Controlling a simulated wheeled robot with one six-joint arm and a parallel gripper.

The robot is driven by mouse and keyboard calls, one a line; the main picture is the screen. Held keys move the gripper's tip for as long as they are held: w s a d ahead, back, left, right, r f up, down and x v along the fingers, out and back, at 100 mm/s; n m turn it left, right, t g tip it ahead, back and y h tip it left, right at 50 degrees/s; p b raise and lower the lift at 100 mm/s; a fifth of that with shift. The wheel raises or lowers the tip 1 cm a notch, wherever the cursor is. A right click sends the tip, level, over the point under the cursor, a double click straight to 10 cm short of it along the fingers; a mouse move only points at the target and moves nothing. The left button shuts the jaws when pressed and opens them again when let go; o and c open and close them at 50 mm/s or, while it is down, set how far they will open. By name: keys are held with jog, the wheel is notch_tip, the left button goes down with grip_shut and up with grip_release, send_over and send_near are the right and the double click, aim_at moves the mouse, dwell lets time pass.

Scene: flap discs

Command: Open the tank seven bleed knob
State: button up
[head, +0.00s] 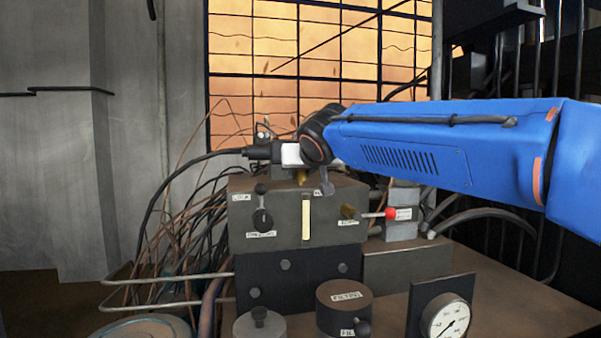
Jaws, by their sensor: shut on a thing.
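A grey valve block (280,226) stands on the bench in the head view, with small labels too small to read surely. A brass knob (302,176) sits at its top edge, partly hidden by my gripper. My gripper (312,179) comes down over the block from the blue arm at the right and is shut on this brass knob. A black knob (262,218) is on the front face at the left. I cannot tell by label which knob is tank seven's.
A red-tipped lever (390,213) sticks out right of the block. A dark round filter canister (344,306) and a pressure gauge (446,317) stand in front. Loose cables (185,235) crowd the left. Bare bench top (520,295) lies at the right.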

jog(key=shift+n+g+y, duration=1.1)
jog(key=shift+n+y, duration=0.9)
jog(key=shift+n+g+y, duration=0.4)
jog(key=shift+n+y, duration=0.1)
jog(key=shift+w+n+g+y, duration=0.1)
jog(key=shift+n+g+y, duration=1.35)
jog(key=shift+n, duration=0.35)
jog(key=n+g+y, duration=0.2)
jog(key=n+g, duration=0.2)
jog(key=g, duration=0.1)
jog(key=shift+n+g, duration=2.1)
jog(key=shift+g, duration=0.25)
jog(key=o, duration=1)
jog(key=shift+o, duration=0.2)
